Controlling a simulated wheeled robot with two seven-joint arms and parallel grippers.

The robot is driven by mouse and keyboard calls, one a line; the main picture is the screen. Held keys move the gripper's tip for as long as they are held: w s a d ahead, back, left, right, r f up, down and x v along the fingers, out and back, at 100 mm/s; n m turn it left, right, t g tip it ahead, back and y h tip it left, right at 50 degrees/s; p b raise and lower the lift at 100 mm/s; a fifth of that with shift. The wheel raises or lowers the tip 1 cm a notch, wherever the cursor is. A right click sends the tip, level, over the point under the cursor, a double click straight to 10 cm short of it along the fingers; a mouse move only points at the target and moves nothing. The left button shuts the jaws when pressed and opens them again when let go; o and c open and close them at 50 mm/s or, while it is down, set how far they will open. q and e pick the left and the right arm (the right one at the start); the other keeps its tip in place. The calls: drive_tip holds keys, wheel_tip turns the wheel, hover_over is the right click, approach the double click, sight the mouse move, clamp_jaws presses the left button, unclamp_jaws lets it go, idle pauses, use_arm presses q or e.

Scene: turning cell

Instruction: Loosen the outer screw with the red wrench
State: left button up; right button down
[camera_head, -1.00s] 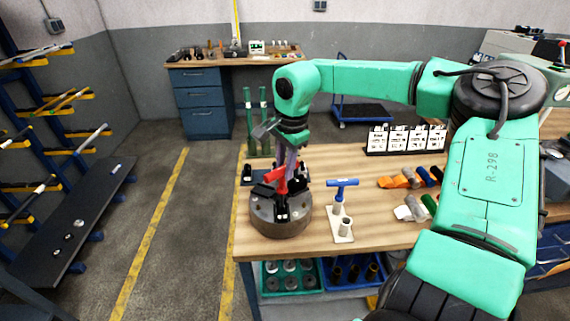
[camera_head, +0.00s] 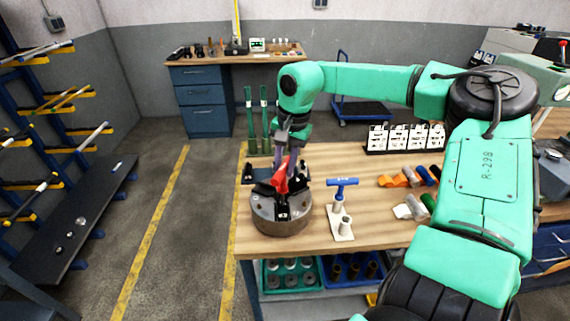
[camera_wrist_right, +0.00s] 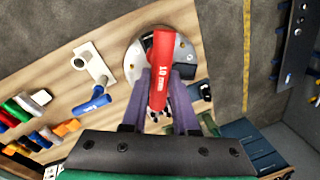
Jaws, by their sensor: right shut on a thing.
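The red wrench (camera_head: 281,179) is held between the purple fingers of my right gripper (camera_head: 289,160), over the round grey chuck (camera_head: 283,220) with black jaws. In the right wrist view the wrench (camera_wrist_right: 163,72), marked "10 mm", points away from the gripper (camera_wrist_right: 161,95) and covers part of the chuck (camera_wrist_right: 133,58). The wrench's working end and its contact with any screw are hidden. I cannot pick out the outer screw. My left gripper is out of view.
A blue T-handle tool (camera_head: 342,183) stands in a white holder (camera_head: 341,232) right of the chuck. The wooden bench (camera_head: 305,249) ends close to the chuck at left and front.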

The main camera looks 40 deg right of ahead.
drive_tip(key=n, duration=0.4)
drive_tip(key=shift+w+n, duration=0.2)
drive_tip(key=shift+n, duration=0.1)
drive_tip(key=shift+m, duration=0.7)
drive_tip(key=shift+r+p, duration=1.55)
drive_tip(key=shift+r, duration=1.05)
